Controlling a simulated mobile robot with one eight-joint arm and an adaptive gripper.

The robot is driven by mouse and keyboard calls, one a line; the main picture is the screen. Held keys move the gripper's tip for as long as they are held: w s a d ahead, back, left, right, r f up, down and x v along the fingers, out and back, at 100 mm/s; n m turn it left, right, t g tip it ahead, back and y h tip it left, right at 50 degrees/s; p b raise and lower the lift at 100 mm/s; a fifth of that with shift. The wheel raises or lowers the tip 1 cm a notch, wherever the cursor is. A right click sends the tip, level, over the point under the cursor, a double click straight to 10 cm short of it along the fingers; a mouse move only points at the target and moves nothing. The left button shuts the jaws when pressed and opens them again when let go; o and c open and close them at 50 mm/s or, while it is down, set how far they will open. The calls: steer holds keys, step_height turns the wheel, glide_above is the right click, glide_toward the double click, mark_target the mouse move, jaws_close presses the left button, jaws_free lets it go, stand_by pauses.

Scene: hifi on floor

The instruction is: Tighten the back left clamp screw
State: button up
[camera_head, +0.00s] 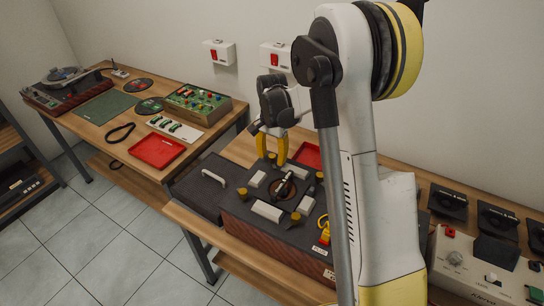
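The dark device (235,218) with a wood-grained front stands on the right-hand table. Yellow-topped clamp screws show at its front left (242,193), front right (295,217) and back right (319,177). A small yellowish top, seemingly the back left clamp screw (272,157), shows between my gripper's fingertips. My gripper (272,155) points down with its two yellow fingers apart, at the device's back left. I cannot tell whether the fingers touch the screw. A dark lever (286,186) and several pale blocks (267,211) sit on the device's top.
A grey lid with a white handle (213,177) lies left of the device. A red tray (308,155) is behind it. The left table holds another red tray (157,150), a green button panel (198,104) and a turntable (62,80). My arm hides the table's middle right.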

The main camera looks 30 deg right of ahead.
mark_target(272, 156)
steer(key=shift+r, duration=0.1)
step_height(272, 156, up, 12)
stand_by(0.5)
stand_by(0.4)
